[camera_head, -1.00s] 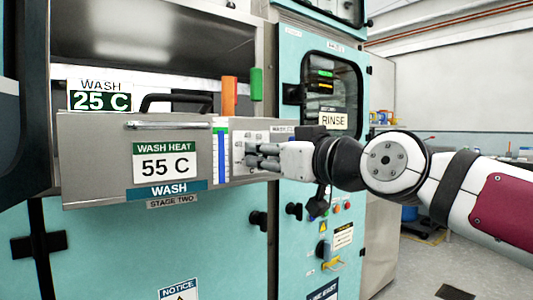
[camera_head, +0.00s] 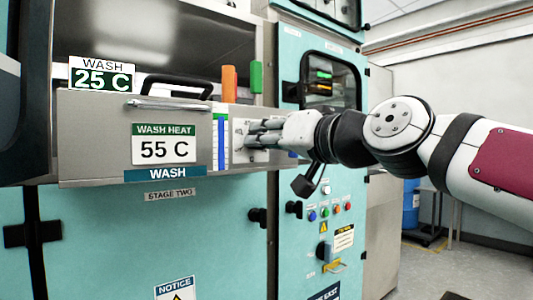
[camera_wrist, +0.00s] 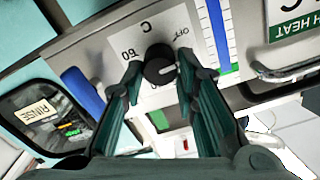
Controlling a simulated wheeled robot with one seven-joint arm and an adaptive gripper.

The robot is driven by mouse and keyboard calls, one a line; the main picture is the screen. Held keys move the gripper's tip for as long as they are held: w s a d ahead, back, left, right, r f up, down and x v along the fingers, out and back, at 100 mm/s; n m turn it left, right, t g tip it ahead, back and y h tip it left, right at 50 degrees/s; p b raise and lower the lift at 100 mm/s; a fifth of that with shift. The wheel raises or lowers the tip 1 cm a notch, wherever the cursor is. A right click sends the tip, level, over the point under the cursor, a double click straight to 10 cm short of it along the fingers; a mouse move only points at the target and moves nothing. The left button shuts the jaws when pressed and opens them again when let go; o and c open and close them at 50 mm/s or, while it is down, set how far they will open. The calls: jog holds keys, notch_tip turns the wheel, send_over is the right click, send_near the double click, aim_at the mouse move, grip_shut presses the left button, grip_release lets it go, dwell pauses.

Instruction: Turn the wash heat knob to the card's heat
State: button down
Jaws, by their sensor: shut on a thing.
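The wash heat card (camera_head: 165,143) on the grey wash front reads 55 C. A green display (camera_head: 101,78) above it reads 25 C under WASH. The wash heat knob (camera_wrist: 160,66) is black and round with a white pointer line, on a pale dial plate (camera_wrist: 143,37) marked OFF, 60 and C. In the wrist view the pointer lies toward the right. My gripper (camera_wrist: 161,72) is shut on the knob, a finger at each side. In the head view my gripper (camera_head: 255,136) reaches the dial plate from the right, and its fingers hide the knob.
A blue-filled level gauge (camera_head: 222,140) is just left of the dial. Orange (camera_head: 229,84) and green (camera_head: 256,77) upright pieces stand above it. A bar handle (camera_head: 168,104) runs along the wash front. Buttons (camera_head: 325,211) sit on the panel below my arm.

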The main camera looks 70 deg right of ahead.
jog(key=m+p, duration=0.2)
jog(key=m, duration=0.9)
jog(key=m+p, duration=0.3)
jog(key=m, duration=0.8)
jog(key=m+p, duration=0.3)
jog(key=m, duration=0.8)
jog(key=shift+f, duration=0.35)
jog(key=shift+w+a+m, duration=0.1)
jog(key=shift+m, duration=0.2)
jog(key=c, duration=1.2)
grip_release()
jog(key=shift+c, duration=0.2)
